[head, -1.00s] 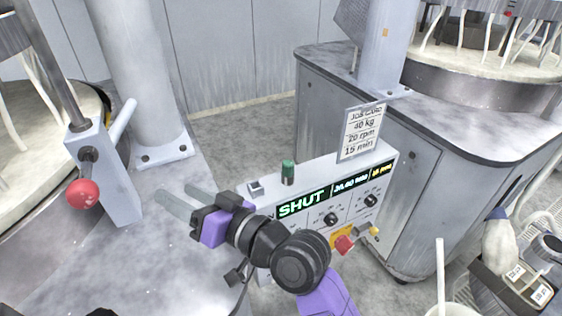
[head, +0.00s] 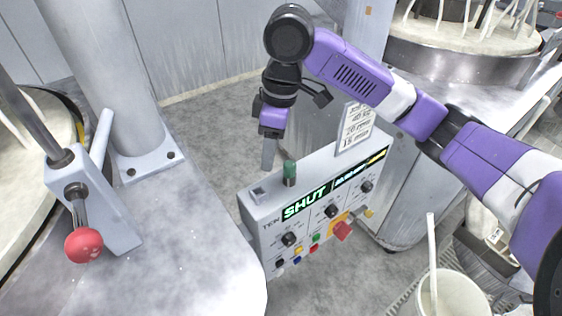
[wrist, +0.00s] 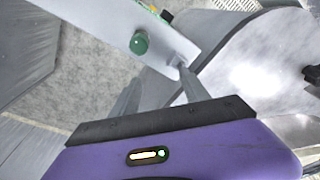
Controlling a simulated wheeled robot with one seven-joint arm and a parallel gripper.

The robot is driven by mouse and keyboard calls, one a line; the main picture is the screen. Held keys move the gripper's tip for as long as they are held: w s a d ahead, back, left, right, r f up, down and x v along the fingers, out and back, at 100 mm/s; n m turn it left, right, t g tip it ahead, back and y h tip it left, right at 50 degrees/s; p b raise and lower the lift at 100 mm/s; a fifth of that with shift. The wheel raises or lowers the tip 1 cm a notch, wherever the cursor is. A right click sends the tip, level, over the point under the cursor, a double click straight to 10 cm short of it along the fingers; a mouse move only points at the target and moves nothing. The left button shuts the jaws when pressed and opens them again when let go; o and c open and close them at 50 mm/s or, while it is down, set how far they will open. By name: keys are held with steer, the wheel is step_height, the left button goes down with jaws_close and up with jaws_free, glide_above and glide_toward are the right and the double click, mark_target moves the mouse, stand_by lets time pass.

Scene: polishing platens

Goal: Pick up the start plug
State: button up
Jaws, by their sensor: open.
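The start plug seems to be the green cylinder (head: 290,172) standing upright on top of the white control box (head: 335,172). In the wrist view the green plug (wrist: 139,42) shows from above, beyond the left finger. My gripper (head: 268,165) points down just left of and behind the plug in the head view. Its fingers (wrist: 157,76) are apart with nothing between them. The fingers overlap in the head view, so their gap is hidden there.
A small square socket (head: 259,192) sits on the box's top left. A job card (head: 357,125) stands at the box's right end. The box front carries knobs, coloured buttons and a lit SHUT display (head: 305,203). A red-knobbed lever (head: 83,245) stands at left.

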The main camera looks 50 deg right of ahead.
mark_target(291, 164)
steer(key=d, duration=0.1)
steer(key=s+d, duration=0.1)
steer(key=s+d+g, duration=0.1)
steer(key=shift+d+r+h, duration=0.15)
steer(key=shift+r+h, duration=0.2)
steer(key=shift+h, duration=0.05)
steer(key=shift+s+d+f, duration=0.1)
steer(key=shift+d+f, duration=0.1)
steer(key=shift+f, duration=0.05)
steer(key=shift+s+d+f, duration=0.1)
steer(key=shift+f, duration=1.7)
steer(key=shift+s+d+f, duration=0.1)
steer(key=shift+f, duration=1.65)
steer(key=shift+c, duration=0.2)
jaws_close()
steer(key=shift+r, duration=0.1)
